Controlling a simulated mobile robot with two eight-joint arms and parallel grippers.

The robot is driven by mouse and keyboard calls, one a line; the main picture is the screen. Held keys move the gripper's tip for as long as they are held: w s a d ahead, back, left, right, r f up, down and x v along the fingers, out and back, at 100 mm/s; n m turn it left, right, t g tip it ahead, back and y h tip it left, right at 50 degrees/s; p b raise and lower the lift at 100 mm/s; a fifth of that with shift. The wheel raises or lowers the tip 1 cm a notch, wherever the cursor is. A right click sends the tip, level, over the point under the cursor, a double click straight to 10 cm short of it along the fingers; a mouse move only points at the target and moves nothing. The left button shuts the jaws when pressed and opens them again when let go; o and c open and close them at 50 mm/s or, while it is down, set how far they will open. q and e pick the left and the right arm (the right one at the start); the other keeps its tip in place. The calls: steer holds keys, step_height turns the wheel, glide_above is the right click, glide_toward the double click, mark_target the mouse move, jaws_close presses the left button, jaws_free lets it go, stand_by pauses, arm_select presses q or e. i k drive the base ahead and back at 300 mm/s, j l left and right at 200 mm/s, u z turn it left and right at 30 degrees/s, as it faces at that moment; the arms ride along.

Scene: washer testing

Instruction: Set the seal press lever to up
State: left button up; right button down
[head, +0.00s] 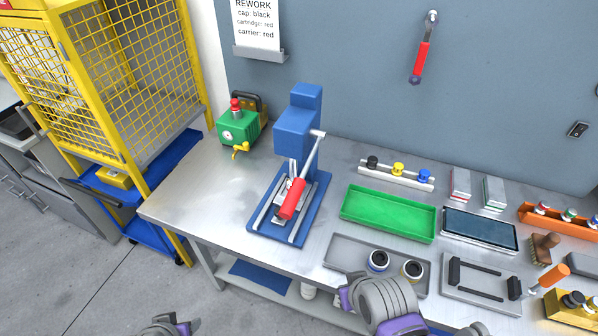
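The seal press is the blue press (298,130) standing on a blue base plate near the middle of the workbench. Its lever (310,157) is a metal rod on the right side of the press head. The rod slopes down toward the front, and its red grip (292,199) hangs low over the base, so the lever is down. The grip hides part of the metal fixture on the base. Grey and purple parts of my arms show at the bottom edge, apart from the press. No fingertips of either gripper are visible.
A green device (238,128) with a red knob stands behind left of the press. A green tray (388,213) and a grey tray (345,248) lie to its right. A red-handled tool (421,58) hangs on the wall. The bench left of the press (195,190) is clear.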

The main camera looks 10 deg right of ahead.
mark_target(287, 211)
steer(key=k+l+u, duration=0.4)
steer(key=k+l, duration=0.5)
steer(key=l, duration=0.25)
steer(key=k+l+u, duration=0.45)
steer(key=k+l, duration=0.4)
steer(key=k, duration=0.2)
